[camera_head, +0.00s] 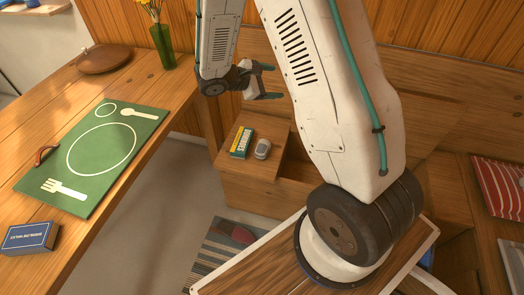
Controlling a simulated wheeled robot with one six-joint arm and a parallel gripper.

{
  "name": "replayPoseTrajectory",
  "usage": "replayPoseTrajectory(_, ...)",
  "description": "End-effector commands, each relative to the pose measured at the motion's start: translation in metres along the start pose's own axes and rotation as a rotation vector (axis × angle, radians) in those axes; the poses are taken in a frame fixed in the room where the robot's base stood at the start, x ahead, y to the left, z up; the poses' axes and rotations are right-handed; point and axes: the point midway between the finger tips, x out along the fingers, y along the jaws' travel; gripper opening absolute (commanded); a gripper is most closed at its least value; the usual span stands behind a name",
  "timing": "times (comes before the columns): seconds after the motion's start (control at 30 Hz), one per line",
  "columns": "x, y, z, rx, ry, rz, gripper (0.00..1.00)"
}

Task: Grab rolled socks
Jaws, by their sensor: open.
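A small grey rounded bundle (263,149) lies on a low wooden bench top (266,172) in the head view. It could be the rolled socks, but it is too small to be sure. My gripper (271,82) is above and behind it in the picture, apart from it. Its two teal-tipped fingers point right and are spread, with nothing visible between them. My arm covers part of the area to the right of the bench top.
A teal and yellow box (241,142) stands close left of the grey bundle. A wooden table (150,93) at left holds a green placemat (93,158), a blue box (29,237) and a vase (162,45). A striped rug (228,252) lies on the floor.

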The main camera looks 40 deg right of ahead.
Motion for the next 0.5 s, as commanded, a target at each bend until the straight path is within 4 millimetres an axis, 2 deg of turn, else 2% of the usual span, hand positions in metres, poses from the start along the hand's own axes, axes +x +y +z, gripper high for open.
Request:
replayPoseTrajectory(0.03, 0.011, -0.003, -0.027, -0.066, -0.01, 0.046, 0.78)
replayPoseTrajectory(0.17, 0.034, -0.01, -0.09, -0.216, -0.012, 0.175, 0.78)
replayPoseTrajectory(0.27, 0.051, -0.024, -0.141, -0.33, 0.0, 0.271, 0.78)
replayPoseTrajectory(0.37, 0.068, -0.047, -0.193, -0.446, 0.024, 0.365, 0.78)
replayPoseTrajectory(0.5, 0.088, -0.092, -0.26, -0.6, 0.076, 0.485, 0.78)
